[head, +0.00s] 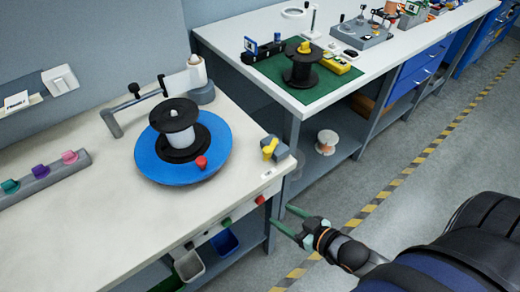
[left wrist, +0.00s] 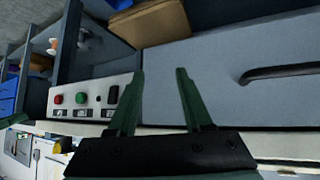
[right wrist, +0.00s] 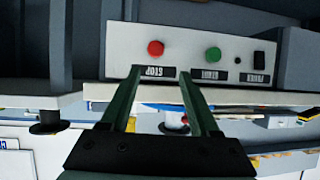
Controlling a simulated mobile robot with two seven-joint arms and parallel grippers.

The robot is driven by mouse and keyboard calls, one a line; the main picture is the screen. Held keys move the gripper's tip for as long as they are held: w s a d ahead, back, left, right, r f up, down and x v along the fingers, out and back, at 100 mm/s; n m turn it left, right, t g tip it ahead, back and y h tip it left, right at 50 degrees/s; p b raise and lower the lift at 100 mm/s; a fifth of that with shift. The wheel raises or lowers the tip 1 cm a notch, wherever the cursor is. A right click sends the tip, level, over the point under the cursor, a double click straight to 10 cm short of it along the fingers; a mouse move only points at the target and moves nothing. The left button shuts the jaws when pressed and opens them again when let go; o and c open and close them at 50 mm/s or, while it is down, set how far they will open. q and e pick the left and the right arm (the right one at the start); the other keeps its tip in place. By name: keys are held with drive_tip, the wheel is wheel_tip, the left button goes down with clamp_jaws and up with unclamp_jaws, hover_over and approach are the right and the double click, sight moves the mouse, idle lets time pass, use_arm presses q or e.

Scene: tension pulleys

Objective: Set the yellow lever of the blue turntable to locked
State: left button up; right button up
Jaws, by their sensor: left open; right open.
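The blue turntable (head: 157,163) lies on the near white table in the head view, with a black spool (head: 175,120) standing on it and a red knob (head: 201,162) near its rim. The yellow lever (head: 270,147) sits on a grey block at the table's right corner, right of the turntable. My right gripper (head: 282,218) is open and empty, off the table's right edge and below the lever in the picture. It also shows open in the right wrist view (right wrist: 160,80). My left gripper (left wrist: 157,75) is open and empty in the left wrist view, and is not in the head view.
A panel with red and green buttons (right wrist: 183,50) is on the table's front. A grey strip with coloured knobs (head: 40,180) lies at left. A grey bent arm (head: 135,105) stands behind the turntable. A second table with a green mat (head: 315,88) stands beyond.

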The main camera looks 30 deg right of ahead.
drive_tip(key=w+d+r+n+t+y+b, duration=0.2)
drive_tip(key=w+d+r+y, duration=0.1)
drive_tip(key=r, duration=0.3)
drive_tip(key=w+d+r+n+t+y+b, duration=0.1)
drive_tip(key=w+d+r+y, duration=0.2)
drive_tip(key=d+r, duration=0.15)
drive_tip(key=x, duration=1.3)
drive_tip(key=shift+a+r+b, duration=0.1)
drive_tip(key=shift+r+b, duration=0.15)
drive_tip(key=shift+b, duration=0.05)
clamp_jaws()
idle(0.6)
